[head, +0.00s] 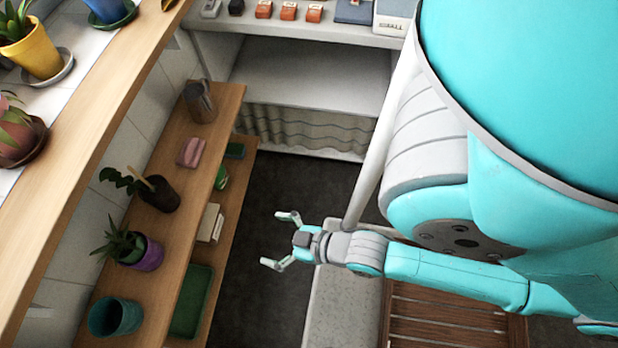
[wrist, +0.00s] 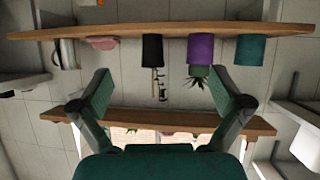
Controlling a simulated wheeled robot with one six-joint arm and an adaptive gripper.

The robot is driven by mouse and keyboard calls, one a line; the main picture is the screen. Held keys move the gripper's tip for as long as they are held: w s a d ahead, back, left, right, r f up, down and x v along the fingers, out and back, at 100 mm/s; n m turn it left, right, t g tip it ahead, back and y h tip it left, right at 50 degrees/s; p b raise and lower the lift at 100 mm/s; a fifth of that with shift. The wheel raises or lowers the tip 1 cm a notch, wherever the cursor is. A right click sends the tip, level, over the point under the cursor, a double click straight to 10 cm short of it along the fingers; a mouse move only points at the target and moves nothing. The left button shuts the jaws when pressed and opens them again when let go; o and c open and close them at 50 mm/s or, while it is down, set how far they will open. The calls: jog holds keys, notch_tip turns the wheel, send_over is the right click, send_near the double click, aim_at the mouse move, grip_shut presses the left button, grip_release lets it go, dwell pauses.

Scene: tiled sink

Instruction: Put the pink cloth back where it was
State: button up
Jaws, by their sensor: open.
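The pink cloth (head: 192,152) lies as a small folded-looking bundle on the upper wooden shelf (head: 178,225), between a grey-brown jug and a dark pot. It also shows in the wrist view (wrist: 102,42), against the wooden board near the top. My gripper (head: 276,240) is open and empty, to the right of the shelves and apart from the cloth. In the wrist view, my gripper's fingers (wrist: 163,90) are spread wide with nothing between them.
The shelf also holds the jug (head: 200,102), the dark pot (head: 158,194), a purple plant pot (head: 141,252) and a teal pot (head: 115,316). A lower shelf holds a green tray (head: 191,301) and small items. Dark floor (head: 290,185) is clear beside the shelves.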

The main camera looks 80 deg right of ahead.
jog(key=s+a+r+t+y, duration=0.1)
jog(key=s+a+r+t, duration=0.1)
jog(key=s+r, duration=0.6)
jog(key=shift+s+r+n, duration=0.25)
jog(key=shift+r+n, duration=0.05)
jog(key=shift+r, duration=0.05)
